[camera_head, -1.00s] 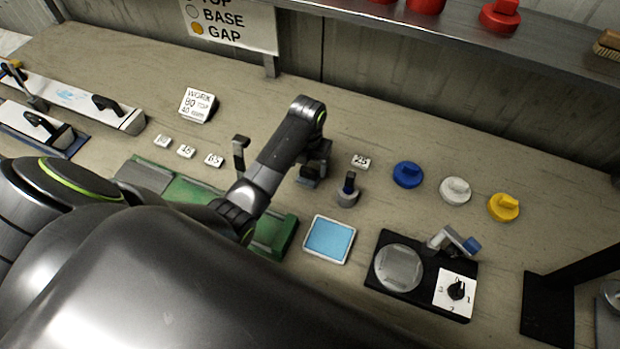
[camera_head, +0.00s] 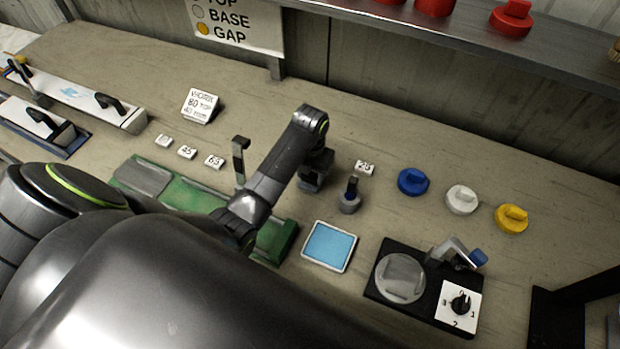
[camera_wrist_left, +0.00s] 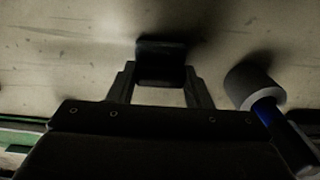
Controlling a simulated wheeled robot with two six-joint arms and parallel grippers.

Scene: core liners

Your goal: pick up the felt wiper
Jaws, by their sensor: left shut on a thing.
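My left gripper (camera_head: 314,166) reaches down over the bench near its middle. Its jaws are shut on a small dark block, which I take to be the felt wiper (camera_head: 311,184). In the left wrist view the dark block (camera_wrist_left: 161,62) sits between the two fingertips, with a shadow on the bench beside it. I cannot tell whether the block touches the bench. The fingers hide part of it. My right gripper is not in view.
A grey round piece with a dark blue stem (camera_head: 349,197) stands close right of the gripper. A blue pad (camera_head: 329,246), a black board with a dial (camera_head: 385,289), and blue (camera_head: 413,182), white and yellow knobs lie rightward. A green bed (camera_head: 196,200) lies left.

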